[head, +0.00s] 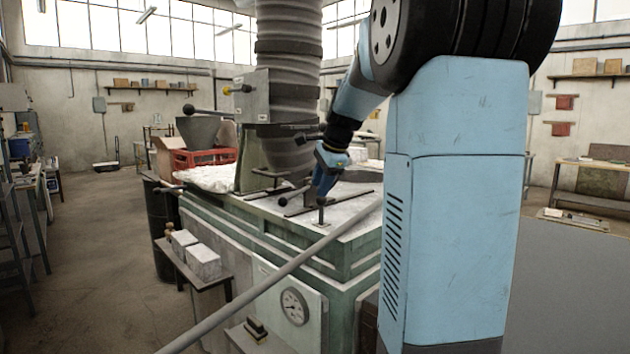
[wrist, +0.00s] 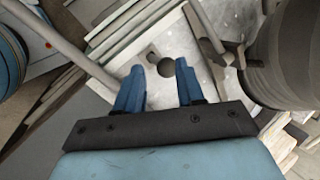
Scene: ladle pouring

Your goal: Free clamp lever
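My gripper (head: 322,188) points down over the pale top of the green furnace bench in the head view. In the wrist view its two blue fingers (wrist: 159,70) are apart, with nothing held. A dark round knob (wrist: 167,67) shows between and just beyond the fingertips; I cannot tell whether they touch it. In the head view a lever with a black ball knob (head: 282,201) slants up toward my gripper, which partly hides its far end. A short upright post with a dark top (head: 321,203) stands just in front. I cannot tell which part is the clamp lever.
A thick ribbed column (head: 288,80) rises close behind my gripper; it also shows at the right of the wrist view (wrist: 290,50). A long grey bar (head: 280,275) crosses the bench's front. A red crate (head: 205,158) and a grey funnel (head: 198,132) stand behind.

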